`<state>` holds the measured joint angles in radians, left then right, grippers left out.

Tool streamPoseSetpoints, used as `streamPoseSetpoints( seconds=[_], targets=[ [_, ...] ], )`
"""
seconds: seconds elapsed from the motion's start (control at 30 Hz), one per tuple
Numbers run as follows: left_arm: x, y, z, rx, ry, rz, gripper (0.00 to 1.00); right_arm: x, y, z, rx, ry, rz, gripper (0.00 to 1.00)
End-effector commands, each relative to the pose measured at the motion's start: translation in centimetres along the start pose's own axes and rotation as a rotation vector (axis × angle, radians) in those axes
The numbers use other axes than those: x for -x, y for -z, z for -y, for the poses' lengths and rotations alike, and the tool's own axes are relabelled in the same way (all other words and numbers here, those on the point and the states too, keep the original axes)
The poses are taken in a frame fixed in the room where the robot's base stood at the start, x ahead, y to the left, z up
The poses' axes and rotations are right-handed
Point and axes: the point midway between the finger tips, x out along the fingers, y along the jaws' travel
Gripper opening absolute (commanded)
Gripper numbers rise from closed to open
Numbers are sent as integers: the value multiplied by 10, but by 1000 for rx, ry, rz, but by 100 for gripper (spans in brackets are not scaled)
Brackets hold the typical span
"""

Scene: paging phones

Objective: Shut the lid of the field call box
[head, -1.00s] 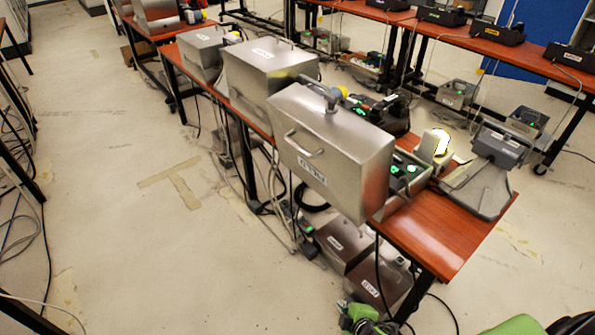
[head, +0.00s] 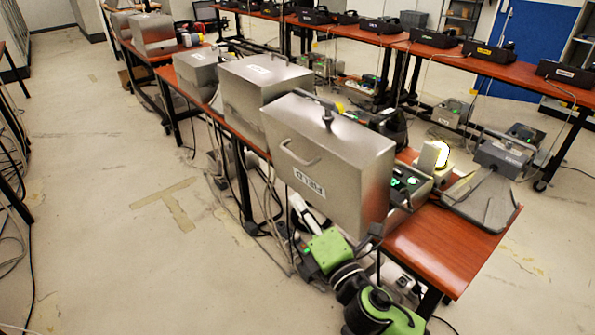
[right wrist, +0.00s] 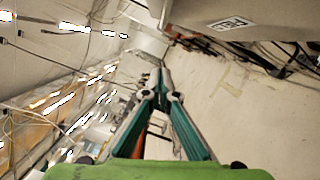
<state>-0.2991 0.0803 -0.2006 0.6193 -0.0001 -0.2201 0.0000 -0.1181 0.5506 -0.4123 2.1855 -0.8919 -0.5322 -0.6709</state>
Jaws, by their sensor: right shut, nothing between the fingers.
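The field call box is a brushed-metal case near the table's right end. Its lid (head: 345,150) is open and stands to the left of the panel (head: 405,185) with green lights. The lid's label appears upside down, and a handle shows on its face. The lid and label also show at the top right of the right wrist view (right wrist: 205,12). My right gripper (head: 297,203) is below the lid's lower left edge, beside the table. Its fingers are shut and empty in the right wrist view (right wrist: 160,68). My left gripper is out of view.
More metal cases (head: 245,95) stand farther along the same red-brown table (head: 430,255). A grey desk device (head: 490,170) and a white lamp-like object (head: 432,157) sit to the right of the box. Cables hang under the table. The floor (head: 110,240) at left is open.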

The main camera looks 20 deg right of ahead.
Motion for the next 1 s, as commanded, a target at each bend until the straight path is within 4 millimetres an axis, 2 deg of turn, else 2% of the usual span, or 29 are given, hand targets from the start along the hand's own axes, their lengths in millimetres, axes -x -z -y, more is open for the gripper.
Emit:
streamPoseSetpoints(
  seconds=[0.1, 0.4, 0.5, 0.63, 1.0],
  targets=[
    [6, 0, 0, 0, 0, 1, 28, -24, -1, -3, 1, -3, 1, 0],
    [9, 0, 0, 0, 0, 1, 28, -78, -2, -2, 0, -2, 1, 0],
    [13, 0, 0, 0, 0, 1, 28, -79, -21, -1, 3, 1, 2, 0],
    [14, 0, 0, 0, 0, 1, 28, -82, -32, 1, 0, 2, -1, 0],
    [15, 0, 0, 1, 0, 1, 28, -83, -39, 1, -2, 1, 0, 0]
  ],
)
